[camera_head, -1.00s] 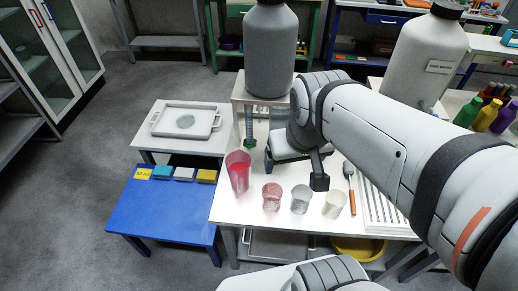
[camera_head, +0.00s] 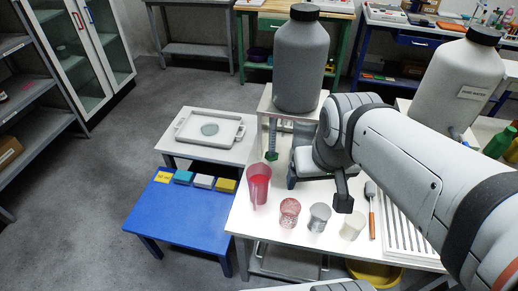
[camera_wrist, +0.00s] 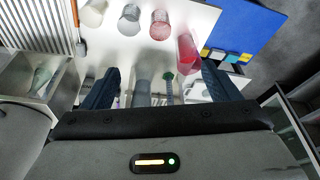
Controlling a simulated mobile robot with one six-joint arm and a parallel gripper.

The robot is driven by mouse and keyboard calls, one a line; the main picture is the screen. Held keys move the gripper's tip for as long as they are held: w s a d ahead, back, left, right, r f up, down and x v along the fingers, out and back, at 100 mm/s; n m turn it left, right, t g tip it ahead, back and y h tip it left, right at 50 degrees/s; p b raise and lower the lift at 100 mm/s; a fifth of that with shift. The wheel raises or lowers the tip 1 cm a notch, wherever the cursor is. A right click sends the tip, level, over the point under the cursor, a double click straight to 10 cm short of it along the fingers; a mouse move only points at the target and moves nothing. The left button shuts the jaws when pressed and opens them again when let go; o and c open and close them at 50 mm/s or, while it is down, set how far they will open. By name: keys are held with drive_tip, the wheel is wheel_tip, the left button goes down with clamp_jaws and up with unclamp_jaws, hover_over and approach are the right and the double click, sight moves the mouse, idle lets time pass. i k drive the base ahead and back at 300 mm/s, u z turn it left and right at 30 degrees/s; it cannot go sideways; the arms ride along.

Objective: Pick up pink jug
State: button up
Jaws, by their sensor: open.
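The pink jug (camera_head: 258,186) stands upright near the left edge of the white table (camera_head: 275,222). It is translucent and taller than the cups beside it. In the wrist view the jug (camera_wrist: 187,52) shows near the right finger, beyond the fingertips. My gripper (camera_head: 317,192) is over the table, to the right of the jug and apart from it. In the wrist view my gripper (camera_wrist: 160,85) has its two dark fingers wide apart, with nothing held between them.
A red patterned cup (camera_head: 289,213), a grey cup (camera_head: 319,217) and a cream cup (camera_head: 352,225) stand right of the jug. A blue table (camera_head: 175,215) and a white tray (camera_head: 209,128) lie left.

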sight(259, 176)
drive_tip(key=u, duration=0.95)
drive_tip(key=k, duration=0.9)
drive_tip(key=z, duration=0.35)
